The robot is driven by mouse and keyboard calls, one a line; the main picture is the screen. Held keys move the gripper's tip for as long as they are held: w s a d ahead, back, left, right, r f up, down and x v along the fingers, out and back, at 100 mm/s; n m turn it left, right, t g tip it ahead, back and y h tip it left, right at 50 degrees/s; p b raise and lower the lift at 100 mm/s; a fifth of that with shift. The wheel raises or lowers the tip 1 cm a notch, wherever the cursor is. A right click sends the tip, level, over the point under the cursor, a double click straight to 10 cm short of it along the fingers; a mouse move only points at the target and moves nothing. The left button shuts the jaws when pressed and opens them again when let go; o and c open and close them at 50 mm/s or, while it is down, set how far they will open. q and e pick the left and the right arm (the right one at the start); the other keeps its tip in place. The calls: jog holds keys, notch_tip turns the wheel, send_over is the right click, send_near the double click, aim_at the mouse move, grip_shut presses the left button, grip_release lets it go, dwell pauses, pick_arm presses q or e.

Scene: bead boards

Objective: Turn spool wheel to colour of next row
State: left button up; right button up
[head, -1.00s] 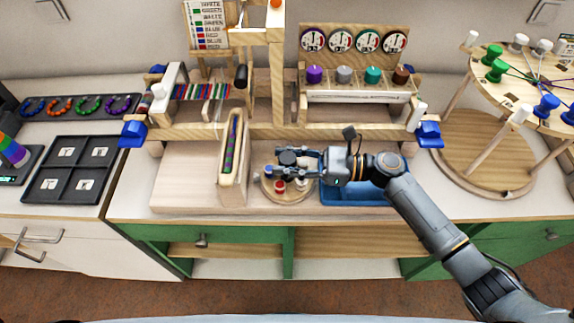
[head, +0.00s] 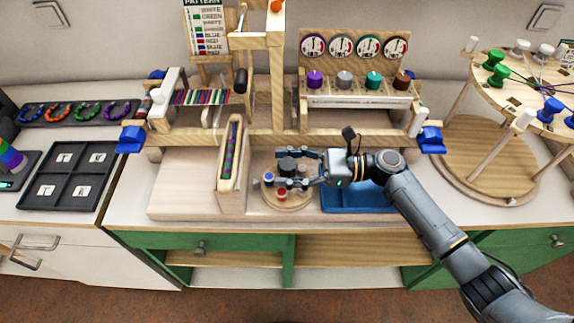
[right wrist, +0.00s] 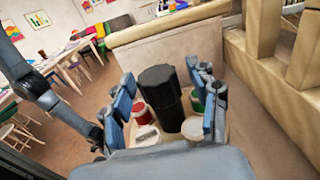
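The spool wheel (head: 267,199) is a round wooden disc on the bench with a dark knob (head: 288,164) in its middle. A blue spool (head: 269,177) sits at its left and a red spool (head: 281,195) at its front. The right wrist view also shows a red spool (right wrist: 141,114), a green spool (right wrist: 197,104) and a white spool (right wrist: 192,127). My right gripper (head: 281,169) is open, with its fingers on either side of the knob; gaps show in the right wrist view. The pattern card (head: 207,28) lists coloured rows, too small to read surely.
The wooden loom frame (head: 265,132) stands behind the wheel. A wooden shuttle (head: 231,150) with coloured beads is close on the left, and a blue tray (head: 350,199) close on the right. A round pegged stand (head: 480,165) is farther right.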

jog(key=shift+d, duration=0.2)
jog(key=d, duration=1.1)
jog(key=shift+d, duration=0.35)
